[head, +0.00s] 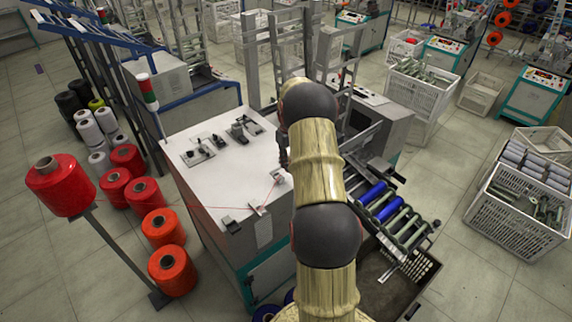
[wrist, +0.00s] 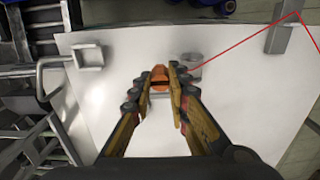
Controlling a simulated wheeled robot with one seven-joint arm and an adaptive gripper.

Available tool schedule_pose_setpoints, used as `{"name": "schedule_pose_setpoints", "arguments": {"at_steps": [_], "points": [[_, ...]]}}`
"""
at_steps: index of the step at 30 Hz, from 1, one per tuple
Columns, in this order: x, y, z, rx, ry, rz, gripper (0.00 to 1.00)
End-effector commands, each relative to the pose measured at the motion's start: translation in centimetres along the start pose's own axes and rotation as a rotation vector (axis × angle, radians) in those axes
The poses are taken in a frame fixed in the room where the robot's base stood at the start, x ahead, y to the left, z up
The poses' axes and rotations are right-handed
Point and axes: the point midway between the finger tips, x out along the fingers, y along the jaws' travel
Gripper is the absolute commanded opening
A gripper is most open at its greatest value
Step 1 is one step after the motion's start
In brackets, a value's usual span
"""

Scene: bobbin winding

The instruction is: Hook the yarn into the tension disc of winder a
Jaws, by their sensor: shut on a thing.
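The red yarn (wrist: 245,40) runs taut from a grey guide post (wrist: 285,32) at the upper right of the wrist view down to my right fingertip. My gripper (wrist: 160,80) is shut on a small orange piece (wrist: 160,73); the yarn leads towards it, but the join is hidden. A small grey round fitting (wrist: 191,61), perhaps the tension disc, is just beyond the right fingertip. I cannot tell whether the yarn is in it. In the head view the yarn (head: 225,207) crosses the front of the white-topped winder (head: 190,180); my arm mostly hides the gripper.
A grey square bracket (wrist: 88,55) stands left of my fingers, beside metal rods. A large red cone (head: 60,185) stands on a post at the left, above several floor cones. Rollers with blue bobbins (head: 372,193) lie right of my arm. The white top's middle is mostly clear.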

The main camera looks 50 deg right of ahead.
Motion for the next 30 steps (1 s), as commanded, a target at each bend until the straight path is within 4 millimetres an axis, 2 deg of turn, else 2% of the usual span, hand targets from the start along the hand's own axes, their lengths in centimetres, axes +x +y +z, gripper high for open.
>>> {"name": "schedule_pose_setpoints", "arguments": {"at_steps": [13,30], "points": [[-0.2,0.1,0.0,-0.001,0.0,0.0,0.0],[-2.7,0.6,0.0,-0.001,0.0,0.0,0.0]]}}
